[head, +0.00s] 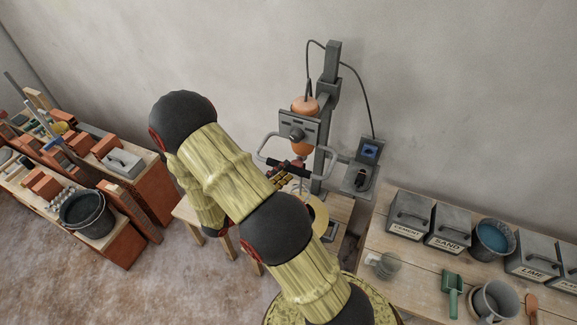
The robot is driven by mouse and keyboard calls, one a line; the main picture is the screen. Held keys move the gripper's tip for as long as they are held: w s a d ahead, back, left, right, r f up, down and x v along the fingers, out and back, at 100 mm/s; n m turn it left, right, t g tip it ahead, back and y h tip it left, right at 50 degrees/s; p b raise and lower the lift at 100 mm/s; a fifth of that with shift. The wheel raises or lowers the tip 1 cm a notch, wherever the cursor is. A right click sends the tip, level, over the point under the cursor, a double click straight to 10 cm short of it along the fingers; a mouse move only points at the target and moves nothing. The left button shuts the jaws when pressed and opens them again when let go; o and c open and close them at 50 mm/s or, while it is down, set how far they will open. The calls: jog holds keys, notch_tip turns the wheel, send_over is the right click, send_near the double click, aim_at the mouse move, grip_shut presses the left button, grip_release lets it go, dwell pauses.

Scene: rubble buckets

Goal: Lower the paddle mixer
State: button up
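The paddle mixer (304,107) has an orange motor body behind a grey plate with a dark knob. A looped grey handlebar (267,141) sticks out to both sides of it. It is mounted on an upright grey column (330,108) against the wall. My gripper (297,166) is at the lower front of the mixer, close to the handlebar. I cannot tell whether it touches the bar. My arm covers part of the gripper, and its fingers are too small to read. The paddle end is mostly hidden; a pale yellowish bucket (319,213) shows partly below.
A control box with a blue face (370,150) stands right of the column. The right bench (415,262) holds labelled grey bins (448,228), a blue-filled bucket (493,238), a green scoop (452,283) and a grey pot (495,301). Brick shelves and a black bucket (88,214) stand left.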

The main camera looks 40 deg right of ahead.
jog(key=shift+d, duration=1.4)
jog(key=shift+c, duration=0.6)
grip_shut()
